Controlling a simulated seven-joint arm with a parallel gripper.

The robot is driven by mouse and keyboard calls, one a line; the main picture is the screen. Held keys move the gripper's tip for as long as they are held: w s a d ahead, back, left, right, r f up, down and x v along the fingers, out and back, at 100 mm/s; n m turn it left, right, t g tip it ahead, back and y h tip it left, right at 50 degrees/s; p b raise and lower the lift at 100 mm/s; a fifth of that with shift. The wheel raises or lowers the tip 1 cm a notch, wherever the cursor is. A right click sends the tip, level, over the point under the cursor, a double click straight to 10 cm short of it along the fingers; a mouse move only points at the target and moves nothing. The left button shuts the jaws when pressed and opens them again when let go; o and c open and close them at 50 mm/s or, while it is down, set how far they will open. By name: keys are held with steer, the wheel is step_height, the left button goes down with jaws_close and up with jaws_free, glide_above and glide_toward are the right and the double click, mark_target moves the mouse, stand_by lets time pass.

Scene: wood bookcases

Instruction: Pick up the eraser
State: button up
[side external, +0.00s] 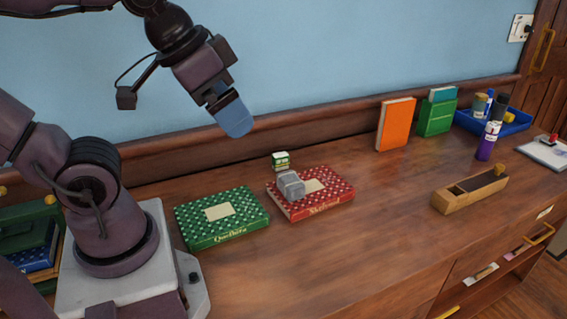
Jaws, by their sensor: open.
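A small grey block (291,185) lies on the left part of a red patterned book (325,202). A small green-and-white block (281,161) sits just behind that book, by the back rail. Either small block could be the eraser; I cannot tell which from this view. My gripper (234,118) has blue fingertips and points down and to the right. It is in the air, above and to the left of both blocks and touching neither. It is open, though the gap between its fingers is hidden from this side.
A green patterned book (222,217) lies left of the red one. An orange book (395,124) and a green book (436,118) stand at the back. The front centre is clear.

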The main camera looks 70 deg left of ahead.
steer(key=shift+c, duration=0.2)
steer(key=c, duration=0.3)
steer(key=shift+c, duration=0.2)
